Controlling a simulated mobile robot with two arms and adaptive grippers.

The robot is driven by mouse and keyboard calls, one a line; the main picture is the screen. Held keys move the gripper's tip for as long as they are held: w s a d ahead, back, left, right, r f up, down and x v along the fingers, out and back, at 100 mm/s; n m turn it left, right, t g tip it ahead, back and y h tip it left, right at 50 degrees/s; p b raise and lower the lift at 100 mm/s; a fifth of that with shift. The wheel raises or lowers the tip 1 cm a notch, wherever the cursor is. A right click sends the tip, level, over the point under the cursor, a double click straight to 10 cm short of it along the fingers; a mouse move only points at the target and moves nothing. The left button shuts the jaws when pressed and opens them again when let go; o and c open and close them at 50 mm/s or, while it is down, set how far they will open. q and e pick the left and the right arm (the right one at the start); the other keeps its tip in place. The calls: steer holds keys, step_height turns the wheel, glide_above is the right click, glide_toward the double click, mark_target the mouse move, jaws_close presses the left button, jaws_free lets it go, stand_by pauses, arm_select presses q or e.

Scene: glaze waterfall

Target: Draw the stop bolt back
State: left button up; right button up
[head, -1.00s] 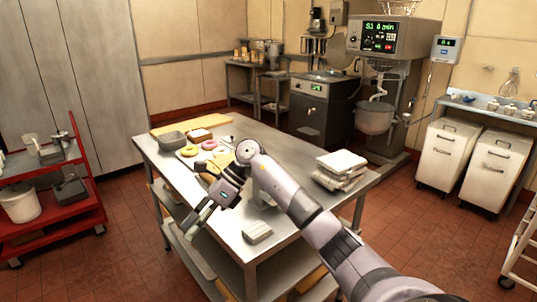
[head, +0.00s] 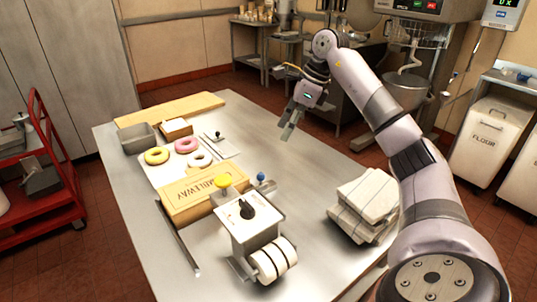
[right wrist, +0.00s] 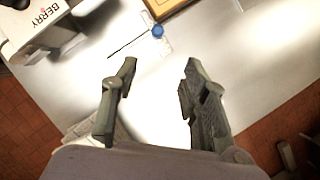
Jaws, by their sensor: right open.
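I cannot tell which part is the stop bolt. My right gripper (head: 290,125) is open and empty, in the air beyond the machine toward the table's far right side. Both fingers (right wrist: 157,95) show apart in the right wrist view, with nothing between them. My left gripper is not in view.
Several ring doughnuts (head: 187,145) lie on a white sheet behind a wooden lettered block (head: 196,195). A grey tray (head: 138,138) stands behind them. Folded cloths (head: 365,203) lie at the table's right edge. The table (head: 285,165) is bare between the machine and the far right edge.

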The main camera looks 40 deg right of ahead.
glide_toward(262, 174)
steer(key=p+x, duration=0.2)
steer(key=x, duration=0.4)
steer(key=shift+x, duration=1.15)
steer(key=shift+w+f+p, duration=0.15)
steer(key=shift+f+p, duration=0.15)
steer(key=shift+f, duration=0.1)
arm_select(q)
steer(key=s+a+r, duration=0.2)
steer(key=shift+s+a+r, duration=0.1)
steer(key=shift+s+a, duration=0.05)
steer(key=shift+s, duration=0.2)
arm_select(e)
jaws_close()
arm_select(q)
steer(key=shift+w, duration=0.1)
